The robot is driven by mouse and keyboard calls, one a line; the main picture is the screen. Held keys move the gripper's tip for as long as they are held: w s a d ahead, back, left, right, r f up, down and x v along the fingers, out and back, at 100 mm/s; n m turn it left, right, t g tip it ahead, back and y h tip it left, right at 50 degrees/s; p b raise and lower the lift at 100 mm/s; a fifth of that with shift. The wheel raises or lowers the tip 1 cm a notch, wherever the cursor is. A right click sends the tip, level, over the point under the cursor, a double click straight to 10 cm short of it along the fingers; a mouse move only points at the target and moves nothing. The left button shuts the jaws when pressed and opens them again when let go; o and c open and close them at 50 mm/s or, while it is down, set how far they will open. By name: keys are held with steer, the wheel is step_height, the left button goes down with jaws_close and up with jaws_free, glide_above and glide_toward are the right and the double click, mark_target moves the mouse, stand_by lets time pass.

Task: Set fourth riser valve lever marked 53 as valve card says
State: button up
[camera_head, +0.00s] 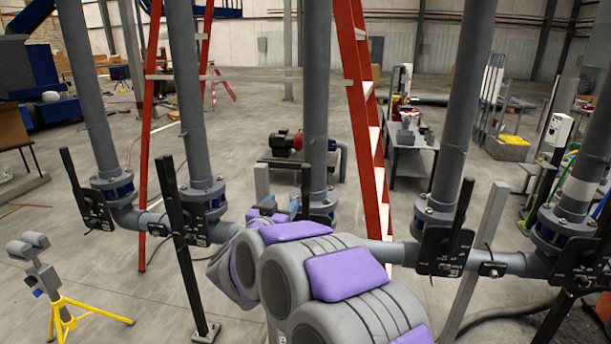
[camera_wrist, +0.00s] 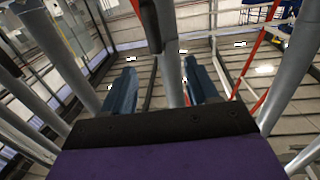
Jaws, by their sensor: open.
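The fourth riser from the left (camera_head: 464,110) carries a black valve lever (camera_head: 460,217). The lever stands near upright, its top leaning a little right, above a black plate with small white markings too small to read. My gripper (camera_head: 280,208) is left of it, by the third riser (camera_head: 317,90) and its upright black lever (camera_head: 306,188); my arm hides part of that valve. In the wrist view my gripper (camera_wrist: 158,66) is open, with two blue fingers apart. A grey pipe (camera_wrist: 170,75) and a black bar (camera_wrist: 150,22) show between and beyond them; contact cannot be told. No valve card can be read.
Other risers with black levers stand at left (camera_head: 190,90) and far right (camera_head: 585,170), joined by a low horizontal pipe (camera_head: 510,262). A red ladder (camera_head: 362,100) stands behind. A grey post (camera_head: 483,250) rises near the fourth valve. A yellow tripod (camera_head: 62,305) is front left.

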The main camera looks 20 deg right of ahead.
steer(key=p+v, duration=0.2)
steer(key=v, duration=1.4)
steer(key=shift+s+p, duration=0.4)
steer(key=shift+s, duration=0.05)
steer(key=shift+d+f, duration=0.15)
steer(key=shift+d, duration=0.25)
